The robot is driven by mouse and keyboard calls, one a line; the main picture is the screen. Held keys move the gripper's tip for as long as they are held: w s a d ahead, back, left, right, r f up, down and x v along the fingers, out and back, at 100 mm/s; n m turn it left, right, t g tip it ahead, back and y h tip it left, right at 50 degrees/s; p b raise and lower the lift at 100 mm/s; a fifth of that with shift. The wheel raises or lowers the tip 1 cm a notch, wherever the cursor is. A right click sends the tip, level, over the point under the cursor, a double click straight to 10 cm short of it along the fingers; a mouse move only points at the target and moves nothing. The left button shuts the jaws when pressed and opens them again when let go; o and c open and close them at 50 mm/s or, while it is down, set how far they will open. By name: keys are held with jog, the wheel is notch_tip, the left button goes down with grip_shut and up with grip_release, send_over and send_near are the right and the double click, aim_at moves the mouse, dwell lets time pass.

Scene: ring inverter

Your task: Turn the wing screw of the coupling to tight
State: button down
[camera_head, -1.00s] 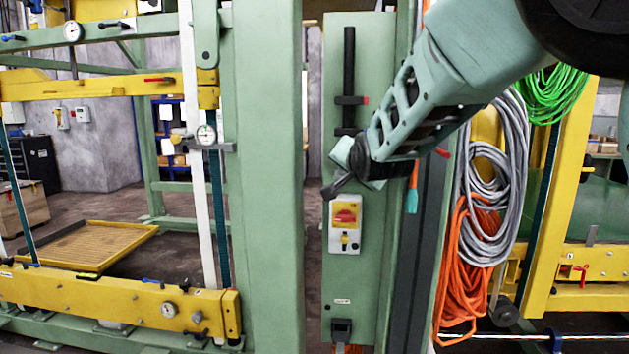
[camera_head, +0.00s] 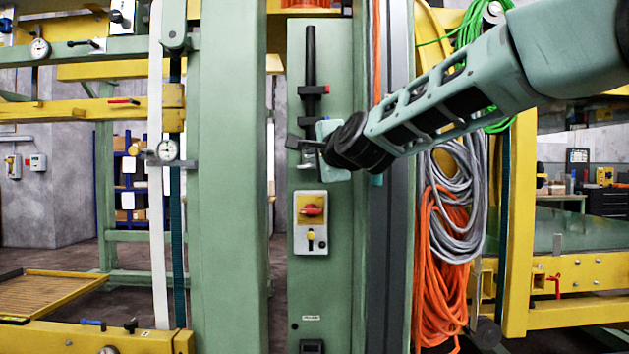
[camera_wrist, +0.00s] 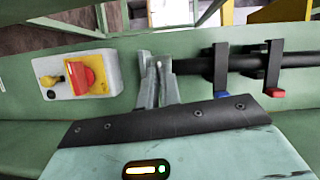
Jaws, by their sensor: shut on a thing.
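The coupling shows as a dark vertical rod (camera_head: 310,60) with black brackets on a green panel. In the wrist view the rod (camera_wrist: 240,61) runs sideways to the right from my fingers. My gripper (camera_head: 303,148) is at the rod's lower end, above the switch box. In the wrist view my gripper (camera_wrist: 159,75) has its grey fingers close together around a small pale part (camera_wrist: 158,67). This part seems to be the wing screw; the fingers hide most of it, so its shape and angle cannot be told.
A switch box (camera_head: 311,222) with a red knob is mounted just below my gripper; it also shows in the wrist view (camera_wrist: 76,75). Brackets with a blue tab (camera_wrist: 221,96) and a red tab (camera_wrist: 274,92) stick out along the rod. Orange cable (camera_head: 440,260) hangs to the right.

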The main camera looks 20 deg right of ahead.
jog(key=shift+f+m+t+b, duration=0.15)
jog(key=shift+m+t+b, duration=0.15)
jog(key=shift+m+b, duration=0.6)
jog(key=shift+n, duration=0.3)
jog(key=c, duration=1.6)
grip_release()
